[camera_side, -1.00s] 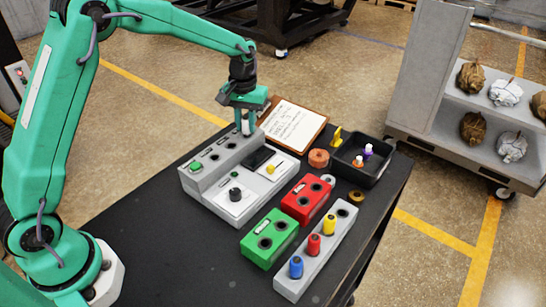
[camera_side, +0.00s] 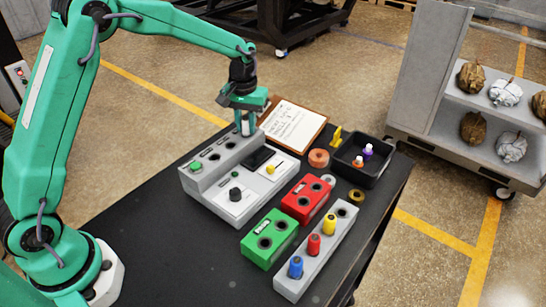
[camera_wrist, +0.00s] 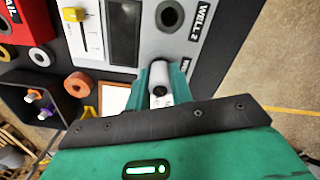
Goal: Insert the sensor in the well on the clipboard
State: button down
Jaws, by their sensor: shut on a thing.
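My gripper (camera_side: 245,116) is shut on a pale, cylindrical sensor (camera_wrist: 158,95), held roughly upright at the far end of the grey console (camera_side: 222,150). The sensor shows as a light sliver between the fingers in the side view (camera_side: 246,128). In the wrist view my gripper (camera_wrist: 160,85) points at the console's end, past the well labelled WELL 2 (camera_wrist: 169,17). The well beneath the sensor is hidden, so I cannot tell whether its tip is inside. The clipboard (camera_side: 318,122) with handwritten paper lies behind the console; its writing is too small to read surely.
A black tray (camera_side: 376,181) holds purple and orange capped pieces. Red (camera_side: 307,198) and green (camera_side: 268,238) blocks with holes and a grey rack (camera_side: 320,262) with blue, red and yellow pieces stand at the front right. The table's left front is clear.

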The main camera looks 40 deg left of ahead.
jog(key=c, duration=0.7)
grip_release()
jog(key=shift+c, duration=0.2)
jog(key=shift+r, duration=0.15)
jog(key=shift+r, duration=2.85)
